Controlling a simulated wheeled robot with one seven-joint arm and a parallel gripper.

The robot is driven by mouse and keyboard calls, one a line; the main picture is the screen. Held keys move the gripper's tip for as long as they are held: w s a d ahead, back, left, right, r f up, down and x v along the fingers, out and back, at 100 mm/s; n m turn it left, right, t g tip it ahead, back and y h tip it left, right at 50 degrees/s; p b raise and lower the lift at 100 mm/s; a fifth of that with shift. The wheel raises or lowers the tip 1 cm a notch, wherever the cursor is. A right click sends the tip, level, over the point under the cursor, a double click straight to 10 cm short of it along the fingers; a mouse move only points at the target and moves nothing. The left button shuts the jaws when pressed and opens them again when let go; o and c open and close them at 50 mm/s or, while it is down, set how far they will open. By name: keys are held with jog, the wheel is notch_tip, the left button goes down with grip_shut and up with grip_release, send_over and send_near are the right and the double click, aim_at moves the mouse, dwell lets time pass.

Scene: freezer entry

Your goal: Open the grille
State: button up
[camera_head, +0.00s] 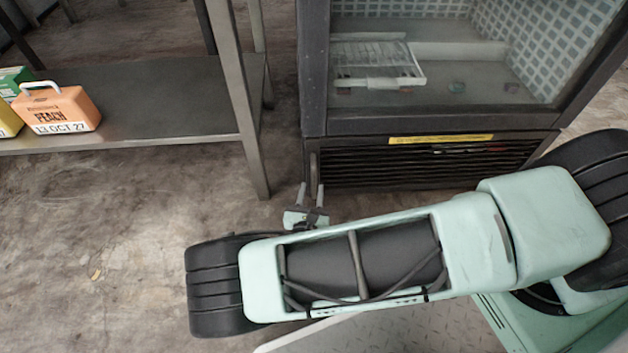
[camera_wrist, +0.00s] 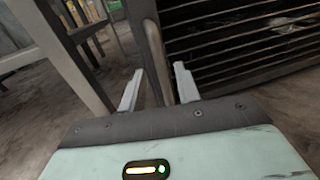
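The dark slatted grille (camera_head: 425,163) spans the bottom of the glass-fronted cabinet, below a yellow label strip. It appears closed, flush with the cabinet front. An upright bar handle (camera_head: 314,170) stands at its left end. The handle also shows in the wrist view (camera_wrist: 155,60), along with the slats (camera_wrist: 245,40). My gripper (camera_head: 311,190) is low in front of the handle with its two pale fingers apart. In the wrist view the handle's lower part appears between the open fingers (camera_wrist: 158,88). I cannot tell whether either finger touches it.
A metal shelf unit (camera_head: 160,95) stands left of the cabinet, its leg (camera_head: 240,100) close to my gripper. The cabinet's glass front (camera_head: 480,60) rises above the grille. Concrete floor (camera_head: 110,230) is clear at left.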

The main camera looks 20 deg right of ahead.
aim_at(314, 180)
jog(key=shift+b+x, duration=0.6)
jog(key=shift+x, duration=2.05)
grip_shut()
